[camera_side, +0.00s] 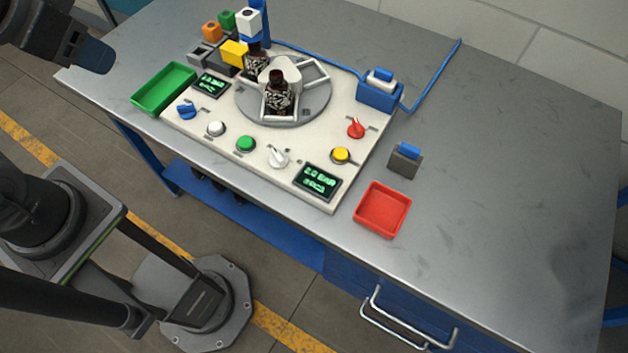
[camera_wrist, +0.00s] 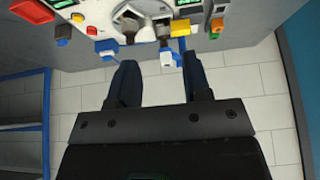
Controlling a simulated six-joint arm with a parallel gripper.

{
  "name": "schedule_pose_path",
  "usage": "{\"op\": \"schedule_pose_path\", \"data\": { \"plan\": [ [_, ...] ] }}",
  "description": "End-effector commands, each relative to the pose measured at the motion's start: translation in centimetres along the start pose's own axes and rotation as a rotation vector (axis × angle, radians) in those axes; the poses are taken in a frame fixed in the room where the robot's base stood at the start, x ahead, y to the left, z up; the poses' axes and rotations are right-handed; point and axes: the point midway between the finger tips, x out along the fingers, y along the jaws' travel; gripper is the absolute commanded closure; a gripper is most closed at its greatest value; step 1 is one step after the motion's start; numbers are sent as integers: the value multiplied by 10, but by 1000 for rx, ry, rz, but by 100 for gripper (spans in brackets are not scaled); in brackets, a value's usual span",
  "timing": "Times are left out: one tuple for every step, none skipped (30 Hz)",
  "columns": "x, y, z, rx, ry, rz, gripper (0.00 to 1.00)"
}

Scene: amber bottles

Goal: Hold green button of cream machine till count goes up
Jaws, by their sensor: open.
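The cream machine (camera_side: 312,148) sits on the metal table. Its green button (camera_side: 246,144) is on the front panel, between a white button (camera_side: 216,129) and a white knob (camera_side: 278,157). Nothing touches the green button. Two small displays with green text, one at the left (camera_side: 211,85) and one at the front right (camera_side: 318,181), are too small to read surely. In the wrist view my gripper (camera_wrist: 160,80) is open and empty, its dark fingers apart, past the machine's edge. In the side view my dark arm end is at the top left, well away from the button.
Amber bottles (camera_side: 277,98) stand on the machine's grey turntable (camera_side: 318,103). A yellow button (camera_side: 341,155) and red knob (camera_side: 356,128) are at its right. A green tray (camera_side: 163,89) lies left, a red tray (camera_side: 382,209) right. The table's right side is clear.

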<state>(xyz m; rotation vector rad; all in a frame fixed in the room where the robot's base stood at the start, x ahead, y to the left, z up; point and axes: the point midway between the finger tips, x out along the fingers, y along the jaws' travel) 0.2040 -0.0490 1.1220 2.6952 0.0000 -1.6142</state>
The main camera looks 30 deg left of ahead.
Motion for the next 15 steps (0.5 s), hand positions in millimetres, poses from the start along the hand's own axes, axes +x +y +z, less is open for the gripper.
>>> {"op": "schedule_pose_path", "data": {
  "plan": [
    [0, 0, 0, 0, 0, 0, 60],
    [0, 0, 0, 0, 0, 0, 63],
    [0, 0, 0, 0, 0, 0, 67],
    [0, 0, 0, 0, 0, 0, 70],
    [0, 0, 0, 0, 0, 0, 73],
    [0, 0, 0, 0, 0, 0, 77],
    [0, 0, 0, 0, 0, 0, 79],
    [0, 0, 0, 0, 0, 0, 82],
    [0, 0, 0, 0, 0, 0, 86],
    [0, 0, 0, 0, 0, 0, 89],
    [0, 0, 0, 0, 0, 0, 92],
    [0, 0, 0, 0, 0, 0, 96],
    [0, 0, 0, 0, 0, 0, 99],
    [0, 0, 0, 0, 0, 0, 100],
    [0, 0, 0, 0, 0, 0, 100]
  ]
}}
